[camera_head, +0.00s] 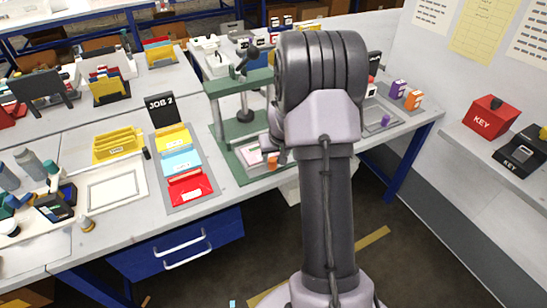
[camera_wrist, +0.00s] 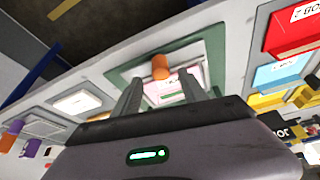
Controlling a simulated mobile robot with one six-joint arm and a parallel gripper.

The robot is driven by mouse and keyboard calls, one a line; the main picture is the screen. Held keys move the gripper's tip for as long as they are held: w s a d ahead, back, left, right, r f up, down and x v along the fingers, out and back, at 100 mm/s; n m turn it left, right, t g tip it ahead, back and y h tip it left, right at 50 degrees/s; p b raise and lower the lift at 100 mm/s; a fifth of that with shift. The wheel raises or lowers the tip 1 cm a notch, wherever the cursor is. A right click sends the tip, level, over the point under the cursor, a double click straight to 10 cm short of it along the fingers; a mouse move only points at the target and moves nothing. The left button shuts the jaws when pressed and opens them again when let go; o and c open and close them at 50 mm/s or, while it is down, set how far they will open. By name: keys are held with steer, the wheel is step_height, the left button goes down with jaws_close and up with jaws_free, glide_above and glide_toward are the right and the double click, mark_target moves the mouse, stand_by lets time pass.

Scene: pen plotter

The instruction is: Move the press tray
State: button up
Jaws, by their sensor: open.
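The green press (camera_head: 213,98) stands on the table, left of my arm in the head view, with a post and a dark lever on top. The pale press tray (camera_head: 251,156) lies low on the press base, with an orange knob (camera_head: 272,161) at its front. In the wrist view the orange knob (camera_wrist: 160,67) shows just beyond the fingertips, between them in the picture, and the pale tray (camera_wrist: 167,95) shows behind it. My gripper (camera_wrist: 162,78) is open, with no hold on the knob visible. In the head view my arm hides part of the press and most of the gripper.
Left of the press is the JOB 2 sign (camera_head: 161,108) with yellow, blue and red card packs on a grey board (camera_head: 207,198). A yellow file holder (camera_head: 118,146) and a white frame (camera_head: 145,189) lie further left. Right are a grey tray (camera_head: 368,115) and small purple and orange boxes.

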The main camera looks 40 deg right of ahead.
steer(key=p+v, duration=0.3)
steer(key=v, duration=0.8)
steer(key=shift+s+r, duration=0.2)
steer(key=shift+r, duration=0.05)
steer(key=shift+a, duration=0.1)
steer(key=s+a+r, duration=0.1)
steer(key=a+r, duration=0.7)
steer(key=a, duration=0.3)
steer(key=s+a+r+t+y, duration=0.1)
steer(key=s+a+r+y, duration=0.1)
steer(key=s+a, duration=0.7)
steer(key=s+a+r+y, duration=0.1)
steer(key=s+a+r, duration=0.4)
steer(key=s+a, duration=0.4)
steer(key=a, duration=0.3)
steer(key=shift+n+t+y+b, duration=0.3)
steer(key=shift+t+y+b, duration=0.05)
steer(key=shift+t+y, duration=0.05)
